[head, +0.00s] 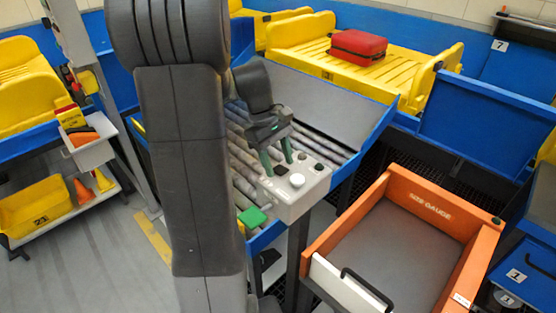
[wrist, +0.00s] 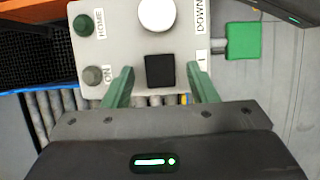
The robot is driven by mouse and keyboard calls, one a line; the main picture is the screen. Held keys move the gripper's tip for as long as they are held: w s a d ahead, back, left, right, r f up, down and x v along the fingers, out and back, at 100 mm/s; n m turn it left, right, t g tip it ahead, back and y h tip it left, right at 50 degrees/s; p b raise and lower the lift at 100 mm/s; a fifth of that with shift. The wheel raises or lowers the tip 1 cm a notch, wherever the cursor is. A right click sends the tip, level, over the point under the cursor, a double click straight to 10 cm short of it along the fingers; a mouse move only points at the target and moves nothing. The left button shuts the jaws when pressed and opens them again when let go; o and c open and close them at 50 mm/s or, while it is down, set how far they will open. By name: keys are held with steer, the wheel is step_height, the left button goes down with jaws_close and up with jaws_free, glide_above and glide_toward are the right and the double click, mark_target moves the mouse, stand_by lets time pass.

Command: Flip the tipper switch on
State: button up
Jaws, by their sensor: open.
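The grey control box (head: 308,197) stands on a post at the front of the roller bed. In the wrist view, its panel (wrist: 115,50) carries a black square switch (wrist: 160,71), a white round knob (wrist: 157,14), a green button (wrist: 84,25) and a grey-green button (wrist: 93,76). Labels read HOME, ON, DOWN and I. My gripper (head: 277,160) is over the box with its green fingers apart and empty. In the wrist view, my gripper (wrist: 160,84) has one fingertip on each side of the black switch. I cannot tell whether the fingertips touch the panel.
An orange size gauge box (head: 342,212) with a handled white front stands right of the control box. A green block (head: 253,217) is at the roller bed's (head: 235,150) near end. A yellow tray (head: 375,68) behind holds a red suitcase (head: 358,45). A shelf with a yellow bin (head: 35,207) is left.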

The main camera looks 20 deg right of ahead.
mark_target(279, 168)
steer(key=c, duration=1)
steer(key=shift+s+d+t+y, duration=0.1)
steer(key=shift+s+t+y, duration=0.2)
steer(key=shift+t, duration=0.55)
steer(key=shift+s+d+t+y, duration=0.15)
steer(key=shift+t+y, duration=0.25)
steer(key=shift+t, duration=0.45)
steer(key=o, duration=1)
steer(key=shift+r, duration=0.1)
step_height(279, 168, up, 14)
steer(key=shift+w+a+f, duration=0.2)
steer(key=shift+w, duration=0.15)
steer(key=shift+f, duration=0.1)
